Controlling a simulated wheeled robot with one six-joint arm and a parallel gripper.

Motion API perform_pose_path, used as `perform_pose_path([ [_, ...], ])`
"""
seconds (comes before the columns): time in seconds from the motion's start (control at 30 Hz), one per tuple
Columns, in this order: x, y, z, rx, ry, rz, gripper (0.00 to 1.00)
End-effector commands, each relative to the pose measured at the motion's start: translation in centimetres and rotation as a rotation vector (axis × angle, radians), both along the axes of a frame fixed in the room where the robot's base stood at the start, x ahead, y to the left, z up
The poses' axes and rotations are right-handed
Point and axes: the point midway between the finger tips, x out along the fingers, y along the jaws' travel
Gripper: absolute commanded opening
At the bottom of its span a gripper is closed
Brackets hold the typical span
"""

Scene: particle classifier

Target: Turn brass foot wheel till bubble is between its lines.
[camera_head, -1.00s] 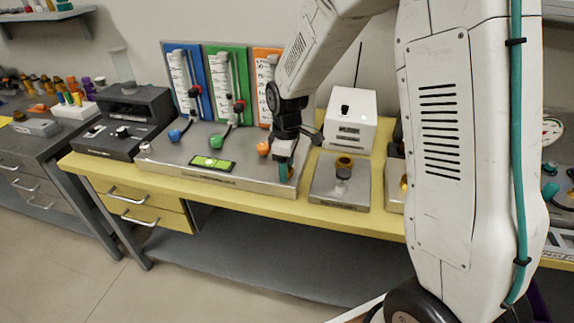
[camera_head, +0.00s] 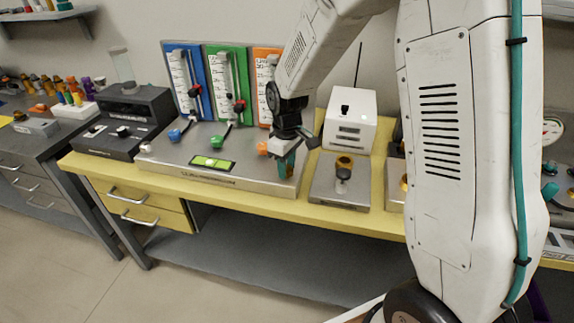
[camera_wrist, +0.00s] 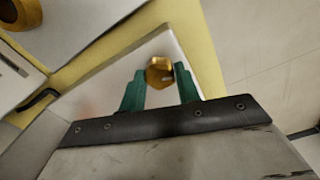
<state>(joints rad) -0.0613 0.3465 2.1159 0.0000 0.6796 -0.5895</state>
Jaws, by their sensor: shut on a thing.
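The brass foot wheel (camera_wrist: 159,72) sits at the corner of the steel base plate, between the green fingers of my gripper (camera_wrist: 160,86) in the wrist view. My gripper is shut on it. In the head view my gripper (camera_head: 286,166) points down at the plate's right front corner, and the wheel is mostly hidden there. The bubble level (camera_head: 212,162) is a bright green vial in a dark frame on the steel base plate (camera_head: 240,176). The bubble and its lines are too small to place surely.
Blue, green and orange panels (camera_head: 228,75) with tubes and coloured knobs stand behind the plate. A dark device (camera_head: 140,105) is at the left. A white box (camera_head: 350,118) and a small steel stand (camera_head: 325,190) are at the right. The yellow bench edge (camera_head: 290,212) runs in front.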

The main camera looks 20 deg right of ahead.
Motion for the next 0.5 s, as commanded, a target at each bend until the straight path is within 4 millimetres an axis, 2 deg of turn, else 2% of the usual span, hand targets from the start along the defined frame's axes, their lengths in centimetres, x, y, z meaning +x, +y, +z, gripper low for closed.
perform_pose_path([
  [0.5, 0.07, -0.01, 0.08, 0.000, -0.002, -0.492, 0.10],
])
